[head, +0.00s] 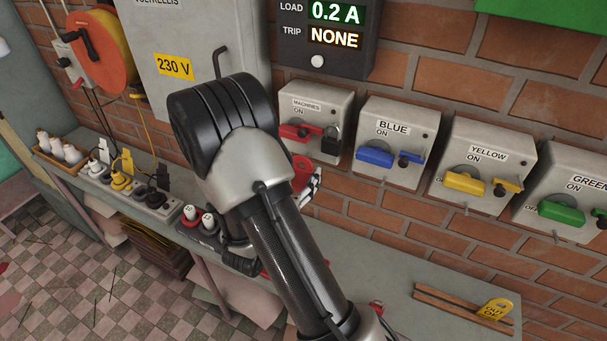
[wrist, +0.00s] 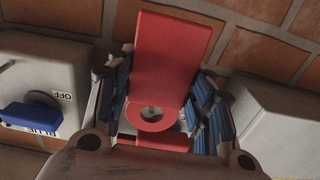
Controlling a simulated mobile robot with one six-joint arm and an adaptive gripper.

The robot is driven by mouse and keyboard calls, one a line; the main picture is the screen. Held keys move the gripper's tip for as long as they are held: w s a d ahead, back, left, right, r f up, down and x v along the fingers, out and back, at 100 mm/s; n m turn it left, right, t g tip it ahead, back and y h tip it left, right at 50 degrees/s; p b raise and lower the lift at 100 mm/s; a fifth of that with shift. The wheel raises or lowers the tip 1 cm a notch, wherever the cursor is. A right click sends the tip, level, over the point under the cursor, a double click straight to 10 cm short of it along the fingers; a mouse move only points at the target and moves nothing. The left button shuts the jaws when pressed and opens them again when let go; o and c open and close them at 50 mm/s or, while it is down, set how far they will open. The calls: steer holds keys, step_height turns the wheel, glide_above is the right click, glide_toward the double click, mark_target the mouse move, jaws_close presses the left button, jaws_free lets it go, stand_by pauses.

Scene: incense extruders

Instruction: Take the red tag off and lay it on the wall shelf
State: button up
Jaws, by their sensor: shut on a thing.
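The red tag (wrist: 172,55) is a flat plate with a ring-shaped end. In the wrist view it lies between the blue-padded fingers of my gripper (wrist: 165,110), which is shut on it. In the head view, part of the tag (head: 301,172) shows beside my gripper (head: 308,188), just below the MACHINES switch box (head: 310,103); my arm hides the rest. A black padlock (head: 331,143) is at that box's red handle. I cannot tell whether the tag touches the box. The grey wall shelf (head: 410,322) runs below the switches.
BLUE (head: 398,135), YELLOW (head: 485,165) and GREEN (head: 565,195) switch boxes line the brick wall to the right. A wooden rack (head: 450,304) with a yellow tag (head: 495,309) is on the shelf. Plugs and sockets (head: 120,182) crowd its left part. Bare shelf shows right of my arm.

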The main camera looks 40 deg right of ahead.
mark_target(301, 177)
steer(key=shift+v, duration=1.75)
steer(key=shift+r, duration=0.1)
